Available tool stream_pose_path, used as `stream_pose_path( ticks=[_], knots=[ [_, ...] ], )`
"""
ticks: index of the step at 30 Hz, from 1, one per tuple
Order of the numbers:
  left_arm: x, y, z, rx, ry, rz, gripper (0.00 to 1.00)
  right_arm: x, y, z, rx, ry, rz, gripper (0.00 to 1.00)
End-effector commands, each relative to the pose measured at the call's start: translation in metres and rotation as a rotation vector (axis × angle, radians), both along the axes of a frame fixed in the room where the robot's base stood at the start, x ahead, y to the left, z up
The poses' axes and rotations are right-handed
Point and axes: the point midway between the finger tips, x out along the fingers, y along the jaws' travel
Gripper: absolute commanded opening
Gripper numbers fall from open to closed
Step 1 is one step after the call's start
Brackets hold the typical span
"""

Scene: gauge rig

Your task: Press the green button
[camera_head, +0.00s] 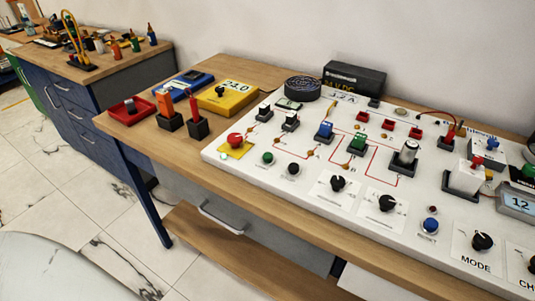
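The green button (268,158) is a small round knob on the white panel (226,166), near the panel's left front edge. It stands right of the red mushroom button on a yellow square and left of a black button. Nothing touches it. A separate green block (358,143) sits farther back on the panel, with a black base. Neither of my grippers shows in the head view.
The red mushroom button (235,140), a black button (293,169), black dials (338,183) and a blue button (431,224) share the panel. A yellow meter (227,97) and red tray (130,111) lie left on the wooden table. Space above the green button is clear.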

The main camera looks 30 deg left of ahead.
Motion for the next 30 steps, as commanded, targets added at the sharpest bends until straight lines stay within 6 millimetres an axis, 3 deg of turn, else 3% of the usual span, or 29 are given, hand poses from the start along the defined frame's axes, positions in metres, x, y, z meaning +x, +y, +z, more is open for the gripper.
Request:
stream_pose_path(
  ticks=[1,4,5,30],
  knots=[
    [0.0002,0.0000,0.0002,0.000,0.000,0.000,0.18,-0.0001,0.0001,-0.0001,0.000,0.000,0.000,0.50],
    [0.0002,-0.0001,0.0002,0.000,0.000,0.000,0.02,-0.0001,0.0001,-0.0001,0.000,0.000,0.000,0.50],
    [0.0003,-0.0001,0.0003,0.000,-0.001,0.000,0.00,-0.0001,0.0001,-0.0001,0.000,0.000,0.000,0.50],
    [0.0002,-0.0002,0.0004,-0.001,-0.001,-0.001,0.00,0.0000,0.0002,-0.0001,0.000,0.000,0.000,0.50]
  ],
)
